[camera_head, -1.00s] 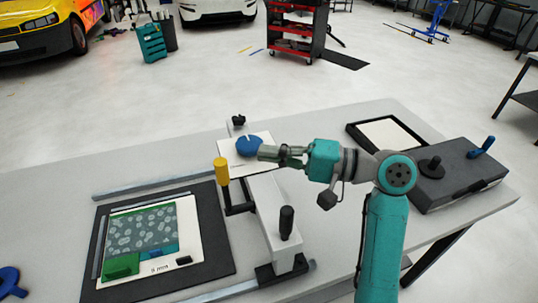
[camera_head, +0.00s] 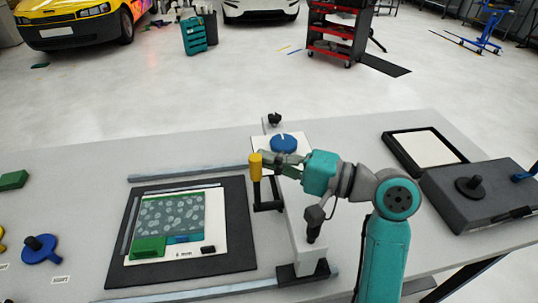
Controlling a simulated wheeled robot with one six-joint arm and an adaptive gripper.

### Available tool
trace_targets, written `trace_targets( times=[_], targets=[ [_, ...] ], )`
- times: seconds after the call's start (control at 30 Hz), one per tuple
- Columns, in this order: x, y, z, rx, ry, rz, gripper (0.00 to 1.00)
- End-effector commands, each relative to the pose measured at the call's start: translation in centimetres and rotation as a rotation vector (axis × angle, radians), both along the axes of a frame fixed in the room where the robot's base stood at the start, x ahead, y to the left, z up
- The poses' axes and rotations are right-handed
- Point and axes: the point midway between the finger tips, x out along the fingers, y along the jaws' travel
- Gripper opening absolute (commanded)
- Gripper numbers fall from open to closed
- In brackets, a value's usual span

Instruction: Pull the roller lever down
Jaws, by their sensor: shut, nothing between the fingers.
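The lever with a yellow cylindrical grip (camera_head: 255,167) stands upright on a black bracket at the left side of the white roller bridge (camera_head: 301,234). My gripper (camera_head: 264,158) is shut and empty. It points left over the bridge, with its fingertips right beside the upper part of the yellow grip. I cannot tell whether they touch it. A blue round knob (camera_head: 284,143) sits on a white plate just behind my gripper. The far side of the grip is hidden.
A black mat (camera_head: 125,262) with a printed sheet lies left of the bridge, between metal rails (camera_head: 190,173). A dark box (camera_head: 480,198) with a knob and a black-framed tray (camera_head: 396,160) are at right. Blue (camera_head: 40,250) and green (camera_head: 14,180) pieces lie at far left.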

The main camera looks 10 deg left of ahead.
Motion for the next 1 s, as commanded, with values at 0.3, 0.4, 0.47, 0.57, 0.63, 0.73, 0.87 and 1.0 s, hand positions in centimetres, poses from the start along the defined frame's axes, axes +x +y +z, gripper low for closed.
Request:
trace_targets(
  times=[0.3, 0.4, 0.47, 0.57, 0.63, 0.73, 0.87, 1.0],
  targets=[
    [-0.8, -0.2, -0.1, 0.017, -0.06, 0.001, 0.0],
    [-1.7, -0.5, 0.0, 0.033, -0.115, 0.0, 0.0],
    [-2.4, -0.7, 0.0, 0.035, -0.125, 0.0, 0.0],
    [-2.9, -0.8, 0.0, 0.035, -0.124, 0.001, 0.0],
    [-3.0, -0.8, 0.0, 0.035, -0.123, 0.001, 0.0],
    [-3.0, -0.8, 0.0, 0.035, -0.123, 0.002, 0.0],
    [-3.0, -0.8, 0.0, 0.035, -0.123, 0.002, 0.0],
    [-3.1, -1.3, 0.0, 0.035, -0.123, 0.001, 0.0]
  ],
)
